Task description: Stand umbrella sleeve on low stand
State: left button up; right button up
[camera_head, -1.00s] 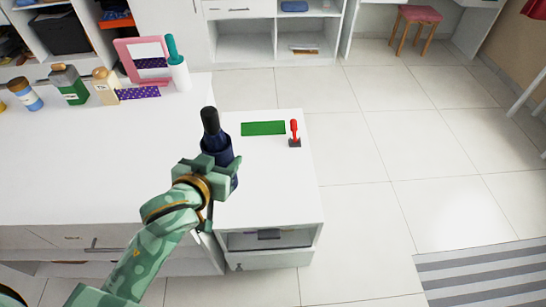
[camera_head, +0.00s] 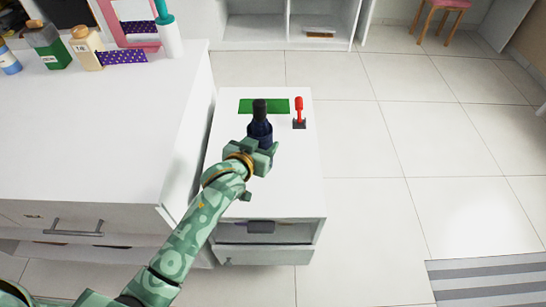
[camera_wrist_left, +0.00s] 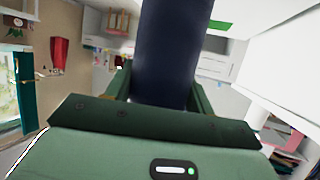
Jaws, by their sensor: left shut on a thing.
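My left gripper (camera_head: 262,152) is shut on the umbrella sleeve (camera_head: 260,129), a dark navy cylinder with a black top. The sleeve looks roughly upright in the head view, over the low white stand (camera_head: 292,175). Its lower part is hidden behind the gripper, so I cannot tell whether it touches the stand top. In the left wrist view the navy sleeve (camera_wrist_left: 168,50) rises between the green fingers. A flat green patch (camera_head: 285,106) lies at the far end of the stand top, just behind the sleeve. My right gripper is not in view.
A red-handled object on a dark base (camera_head: 299,115) stands right of the green patch. The higher white dresser (camera_head: 90,140) on the left carries bottles, a pink frame (camera_head: 127,25) and a teal-topped white bottle (camera_head: 168,35). Tiled floor lies clear right of the stand.

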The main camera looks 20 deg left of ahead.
pick_arm(q)
jog(key=f, duration=0.1)
jog(key=w+f+b, duration=0.1)
jog(key=w+d+f, duration=0.1)
jog(key=shift+d+f+b, duration=0.1)
jog(key=shift+f+b, duration=0.25)
jog(key=f+b, duration=0.2)
jog(key=w+f+b, duration=0.1)
jog(key=f, duration=0.1)
jog(key=shift+d, duration=0.4)
jog(key=shift+f+b, duration=0.3)
jog(key=shift+b, duration=0.2)
jog(key=shift+w, duration=0.1)
jog(key=shift+r, duration=0.3)
jog(key=o, duration=1)
jog(key=shift+f, duration=0.15)
jog(key=shift+c, duration=0.2)
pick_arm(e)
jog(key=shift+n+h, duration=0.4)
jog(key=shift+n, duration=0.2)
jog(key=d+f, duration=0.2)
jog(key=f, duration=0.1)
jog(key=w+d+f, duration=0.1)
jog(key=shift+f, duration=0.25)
